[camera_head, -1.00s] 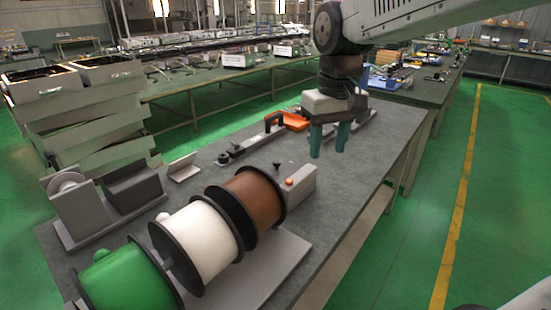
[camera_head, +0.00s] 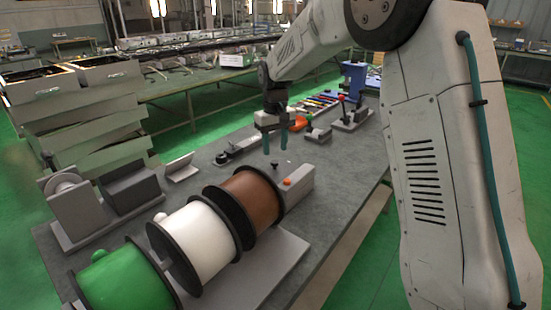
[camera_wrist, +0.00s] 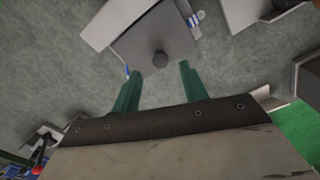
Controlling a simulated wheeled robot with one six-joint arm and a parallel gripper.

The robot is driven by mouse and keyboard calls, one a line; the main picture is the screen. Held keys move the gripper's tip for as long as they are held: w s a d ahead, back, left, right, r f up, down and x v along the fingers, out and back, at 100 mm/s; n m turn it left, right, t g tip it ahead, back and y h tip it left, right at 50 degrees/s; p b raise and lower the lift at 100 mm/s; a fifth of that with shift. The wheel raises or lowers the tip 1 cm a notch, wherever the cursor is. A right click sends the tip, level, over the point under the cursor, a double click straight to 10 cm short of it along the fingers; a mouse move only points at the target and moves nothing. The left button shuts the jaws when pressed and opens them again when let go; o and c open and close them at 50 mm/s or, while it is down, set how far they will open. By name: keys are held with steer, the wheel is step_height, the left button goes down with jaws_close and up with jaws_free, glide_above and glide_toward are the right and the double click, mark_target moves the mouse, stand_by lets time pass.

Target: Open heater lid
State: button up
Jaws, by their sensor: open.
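The heater appears to be a small grey box (camera_head: 297,187) with an orange button (camera_head: 287,181), beside the brown spool in the head view. A black knob (camera_head: 275,164) shows at its far left corner. In the wrist view a flat grey lid (camera_wrist: 150,38) with a round dark knob (camera_wrist: 160,60) lies just ahead of my fingers. My gripper (camera_head: 276,145) is open and empty, pointing down above the knob. In the wrist view my green fingertips (camera_wrist: 160,70) stand apart on either side of the knob, which looks untouched. The height gap is hard to judge.
Green (camera_head: 125,283), white (camera_head: 207,240) and brown (camera_head: 251,197) spools stand at the front left. A clamp-like tool (camera_head: 238,150) lies behind the gripper. A device with a red knob (camera_head: 350,117) stands farther back. Bare table lies right of the heater.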

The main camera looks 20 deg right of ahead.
mark_target(275, 162)
step_height(275, 162, down, 5)
stand_by(0.3)
steer(key=shift+c, duration=0.3)
jaws_close()
